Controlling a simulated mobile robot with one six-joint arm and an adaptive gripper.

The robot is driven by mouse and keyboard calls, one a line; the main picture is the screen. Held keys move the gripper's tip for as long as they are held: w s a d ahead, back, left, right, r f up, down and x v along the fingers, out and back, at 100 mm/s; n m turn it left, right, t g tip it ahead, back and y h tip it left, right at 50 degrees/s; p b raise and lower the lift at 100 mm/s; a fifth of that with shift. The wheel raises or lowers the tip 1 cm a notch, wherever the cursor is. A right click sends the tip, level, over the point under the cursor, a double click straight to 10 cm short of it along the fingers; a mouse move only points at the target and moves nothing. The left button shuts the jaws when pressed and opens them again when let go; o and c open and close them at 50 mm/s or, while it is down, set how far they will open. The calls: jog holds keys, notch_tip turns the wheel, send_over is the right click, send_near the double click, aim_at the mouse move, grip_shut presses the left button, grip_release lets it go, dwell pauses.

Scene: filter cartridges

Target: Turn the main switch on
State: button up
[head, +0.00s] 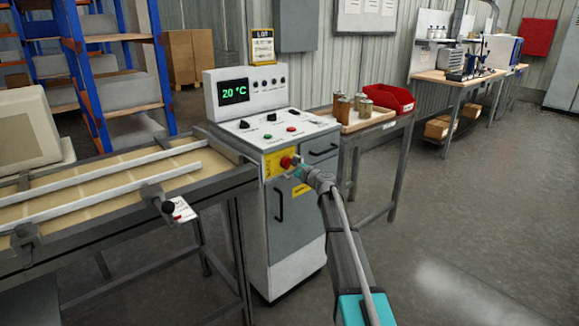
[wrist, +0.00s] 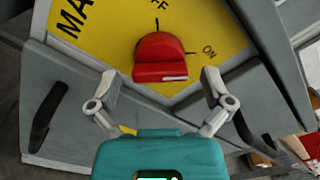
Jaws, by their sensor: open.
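The main switch is a red rotary knob (wrist: 160,57) on a yellow plate (wrist: 100,22) on the cabinet front. In the wrist view, a partly cut-off OFF label is above the knob and ON is to its right. I cannot tell for sure which mark the knob points to. My gripper (wrist: 160,88) is open, with one finger to each side of the knob and a gap on both sides; nothing is between the fingers. In the head view, my gripper (head: 302,170) is just right of the red knob (head: 286,162) and partly covers the yellow plate.
The control cabinet (head: 297,245) has a display reading 20 °C and buttons on top. A conveyor (head: 110,190) adjoins it on the left. A table with a tray of cartridges (head: 357,122) and a red bin (head: 390,98) stands behind right. The floor at right is clear.

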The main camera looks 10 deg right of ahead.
jog(key=v, duration=1.1)
jog(key=shift+s+d, duration=0.15)
jog(key=shift+s, duration=0.1)
jog(key=s+a+f+n+g+h, duration=0.1)
jog(key=s+a+f+n+g, duration=0.5)
jog(key=s, duration=0.3)
jog(key=s+a+f+n+g, duration=0.4)
jog(key=s+a+f+n, duration=0.2)
jog(key=s+n, duration=0.25)
jog(key=s+d+f+n+g+h, duration=0.2)
jog(key=s+f+n+g+h, duration=0.15)
jog(key=s, duration=0.55)
jog(key=s+d+f+n+g+h, duration=0.2)
jog(key=s+f+n+h, duration=0.15)
jog(key=s, duration=0.65)
notch_tip(320, 180, up, 26)
jog(key=h+p, duration=0.1)
jog(key=p, duration=2.4)
jog(key=shift+s+f, duration=0.15)
